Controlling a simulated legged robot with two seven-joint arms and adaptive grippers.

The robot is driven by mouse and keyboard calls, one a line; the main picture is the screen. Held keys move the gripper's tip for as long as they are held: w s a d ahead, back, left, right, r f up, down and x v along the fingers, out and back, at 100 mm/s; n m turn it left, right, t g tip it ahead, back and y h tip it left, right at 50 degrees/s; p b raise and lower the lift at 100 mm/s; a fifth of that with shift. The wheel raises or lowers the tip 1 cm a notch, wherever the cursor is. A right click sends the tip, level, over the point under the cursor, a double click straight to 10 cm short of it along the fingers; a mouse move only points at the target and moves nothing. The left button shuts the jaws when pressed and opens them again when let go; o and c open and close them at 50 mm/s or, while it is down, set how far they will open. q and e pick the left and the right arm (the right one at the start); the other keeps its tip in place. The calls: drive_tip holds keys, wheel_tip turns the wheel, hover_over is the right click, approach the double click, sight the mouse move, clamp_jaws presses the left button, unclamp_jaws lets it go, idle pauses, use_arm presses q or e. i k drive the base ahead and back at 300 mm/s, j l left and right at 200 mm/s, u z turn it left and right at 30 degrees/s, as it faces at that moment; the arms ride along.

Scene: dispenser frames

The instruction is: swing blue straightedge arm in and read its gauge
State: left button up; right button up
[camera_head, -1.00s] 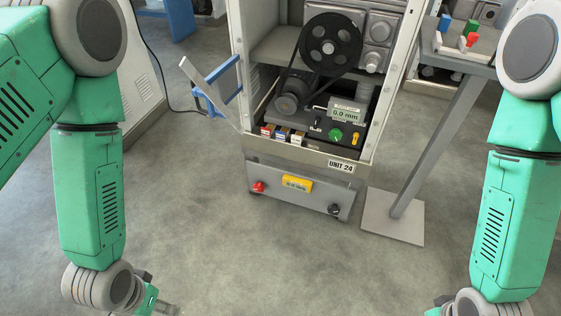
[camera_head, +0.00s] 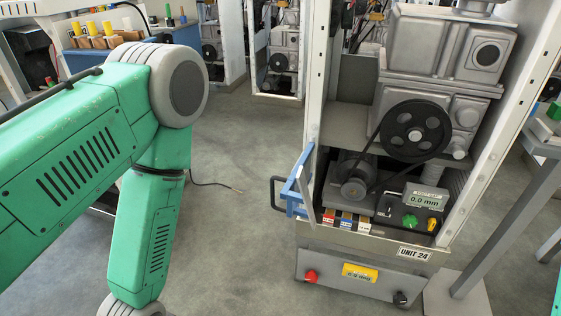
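The blue straightedge arm (camera_head: 294,186) stands at the left side of the open UNIT 24 cabinet (camera_head: 312,235), swung outward past its left post, with a dark handle loop on its outer end. A gauge display (camera_head: 425,199) inside the cabinet, at the lower right, reads 0.0 mm. My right gripper is out of view too.
A black pulley (camera_head: 415,131) with a belt runs to a motor (camera_head: 355,180) inside the cabinet. Red (camera_head: 311,276) and black (camera_head: 400,298) knobs sit on the front panel. A grey pedestal stand (camera_head: 505,215) stands close on the right. The floor left of the cabinet is mostly clear.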

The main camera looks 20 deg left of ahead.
sight(296, 189)
drive_tip(key=j+z, duration=0.25)
drive_tip(key=j, duration=0.55)
drive_tip(key=j+z, duration=0.25)
drive_tip(key=j, duration=0.55)
